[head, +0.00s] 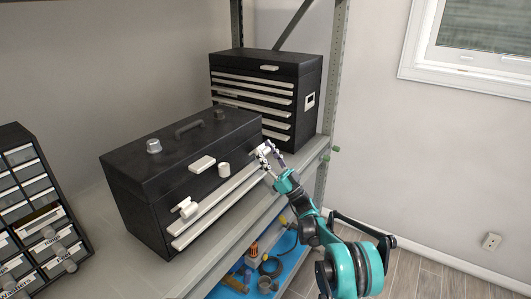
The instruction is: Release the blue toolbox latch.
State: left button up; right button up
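No blue toolbox shows; the nearest toolbox (150,178) is black, with a closed lid, a dark top handle and pale drawer pulls along its front. A pale latch plate (202,164) sits high on its front. One pale catch (223,170) is at the right and another catch (187,208), which sticks out, is at the left. My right gripper (268,153) is at the toolbox's right front end, right of the right catch. Its fingers look apart with nothing between them; contact with the toolbox cannot be told. My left gripper is out of view.
A second black tool chest (267,67) with several drawers stands behind on the same metal shelf (120,272). A rack upright (335,75) rises right of my gripper. A small-drawer cabinet (37,200) is at left. Tools lie on a blue lower surface (223,292).

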jog(key=shift+o, duration=0.2)
jog(key=shift+f, duration=0.1)
jog(key=v, duration=1.2)
